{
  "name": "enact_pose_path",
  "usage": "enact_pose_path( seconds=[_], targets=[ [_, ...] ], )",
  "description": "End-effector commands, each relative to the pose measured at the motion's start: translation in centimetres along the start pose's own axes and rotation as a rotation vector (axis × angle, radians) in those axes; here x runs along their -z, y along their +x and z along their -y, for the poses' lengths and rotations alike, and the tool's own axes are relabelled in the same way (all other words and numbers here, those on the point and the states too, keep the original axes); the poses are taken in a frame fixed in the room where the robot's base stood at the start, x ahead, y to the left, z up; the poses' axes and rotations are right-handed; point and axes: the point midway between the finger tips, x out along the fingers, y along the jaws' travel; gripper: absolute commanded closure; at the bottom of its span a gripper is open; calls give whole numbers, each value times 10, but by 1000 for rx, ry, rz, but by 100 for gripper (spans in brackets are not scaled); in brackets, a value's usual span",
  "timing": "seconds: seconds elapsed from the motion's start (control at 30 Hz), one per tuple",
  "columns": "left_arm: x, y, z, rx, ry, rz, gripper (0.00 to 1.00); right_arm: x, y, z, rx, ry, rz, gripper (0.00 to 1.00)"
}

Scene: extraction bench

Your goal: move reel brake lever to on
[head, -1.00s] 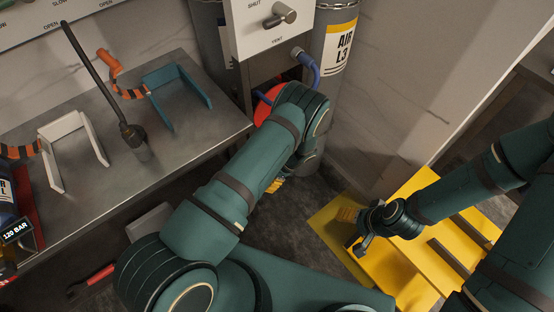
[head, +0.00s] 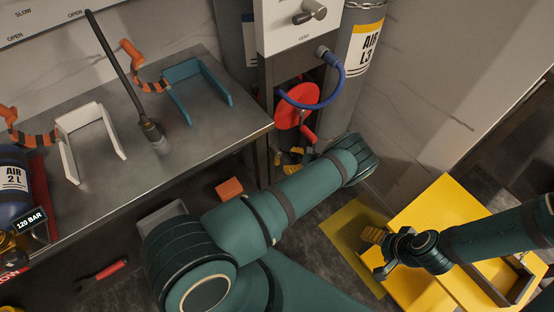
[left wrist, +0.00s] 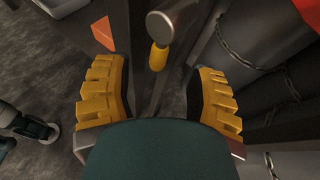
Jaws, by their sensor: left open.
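A red reel disc (head: 297,105) with a blue hose (head: 318,104) sits in the stand below the vent panel; its edge also shows in the left wrist view (left wrist: 308,10). A grey metal cylinder with a yellow tip (left wrist: 158,57), seemingly the brake lever, shows between my left fingertips in the left wrist view. My left gripper (head: 290,160) is below the disc, partly hidden by my arm. In the wrist view, its yellow-padded fingers (left wrist: 160,95) are spread either side of the yellow tip, with gaps. My right gripper (head: 376,252) is over the yellow platform, fingers apart and empty.
A steel bench (head: 205,140) at left holds a white bracket (head: 66,150), a teal bracket (head: 182,97) and a dark-handled tool (head: 150,128). A grey air cylinder (head: 350,90) stands right of the reel. A yellow platform (head: 440,205) is at lower right. An orange block (head: 229,188) lies under the bench edge.

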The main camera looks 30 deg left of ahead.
Motion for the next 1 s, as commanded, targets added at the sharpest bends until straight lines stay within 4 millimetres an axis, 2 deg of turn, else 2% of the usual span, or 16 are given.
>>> enact_pose_path(
  seconds=[0.1,0.3,0.5,0.77,0.87,0.93,1.0],
  targets=[
    [1,24,-1,-3,1,1,43,0,2,-1,0,0,-1,31],
    [1,50,-1,-2,2,0,43,0,3,-1,0,0,-2,31],
    [0,60,0,0,1,-1,43,0,4,-2,0,0,-2,31],
    [0,61,0,0,1,-1,43,0,4,-2,0,0,-2,31],
    [0,61,0,0,1,-1,72,0,4,-2,0,0,-2,31],
    [0,61,0,0,1,-1,97,0,4,-2,0,0,-2,31],
    [0,61,0,0,1,-1,100,0,4,-2,0,0,-2,31]
  ],
)
